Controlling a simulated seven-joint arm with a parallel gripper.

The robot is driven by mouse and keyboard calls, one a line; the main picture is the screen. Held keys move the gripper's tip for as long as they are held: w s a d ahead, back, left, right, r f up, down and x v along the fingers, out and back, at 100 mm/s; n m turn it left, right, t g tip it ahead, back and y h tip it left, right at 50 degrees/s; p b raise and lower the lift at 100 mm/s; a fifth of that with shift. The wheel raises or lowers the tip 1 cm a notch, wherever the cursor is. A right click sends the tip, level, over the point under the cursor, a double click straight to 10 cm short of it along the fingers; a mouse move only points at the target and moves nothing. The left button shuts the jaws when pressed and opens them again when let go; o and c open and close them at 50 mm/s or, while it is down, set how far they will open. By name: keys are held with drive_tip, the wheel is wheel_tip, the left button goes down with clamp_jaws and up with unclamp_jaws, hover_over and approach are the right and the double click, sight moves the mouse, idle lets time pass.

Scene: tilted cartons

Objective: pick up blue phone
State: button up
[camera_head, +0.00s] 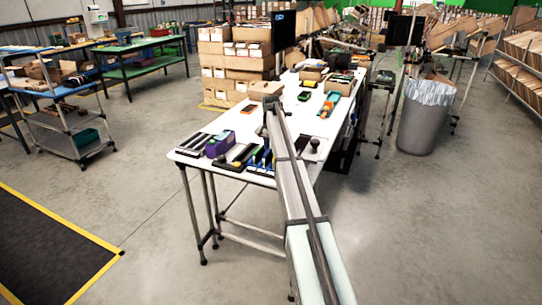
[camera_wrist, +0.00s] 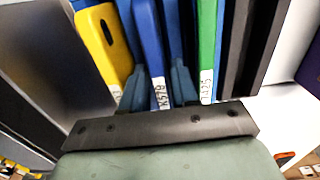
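A blue phone (camera_wrist: 149,38), with a white label at its near end, stands on edge in a row in the wrist view. My gripper (camera_wrist: 158,66) has one finger on each side of this phone's labelled end. The fingers lie very close to its sides; whether they press on it is not clear. A second, narrower blue piece (camera_wrist: 172,25) stands just right of it. In the head view, blue items (camera_head: 263,156) show in a row at the table's near end, partly behind my arm. My gripper cannot be clearly made out there.
A yellow phone (camera_wrist: 102,45) stands left of the blue phone and a green one (camera_wrist: 208,45) right of it, both close. A black holder (camera_wrist: 250,45) is farther right. In the head view, a purple box (camera_head: 219,145) sits on the white table (camera_head: 240,128).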

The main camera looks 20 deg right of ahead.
drive_tip(key=shift+f, duration=0.2)
clamp_jaws()
drive_tip(key=r, duration=0.9)
drive_tip(key=shift+w+a+r, duration=0.1)
drive_tip(key=shift+a+r, duration=0.2)
drive_tip(key=shift+a, duration=0.05)
drive_tip(key=a, duration=0.1)
drive_tip(key=w+a, duration=0.1)
drive_tip(key=a, duration=0.1)
drive_tip(key=shift+w+a+r+n, duration=0.1)
drive_tip(key=shift+a+r+n, duration=0.05)
drive_tip(key=shift+a+n, duration=0.15)
drive_tip(key=w+a, duration=0.8)
drive_tip(key=w, duration=0.3)
drive_tip(key=shift+w+a, duration=0.25)
drive_tip(key=shift+a, duration=0.05)
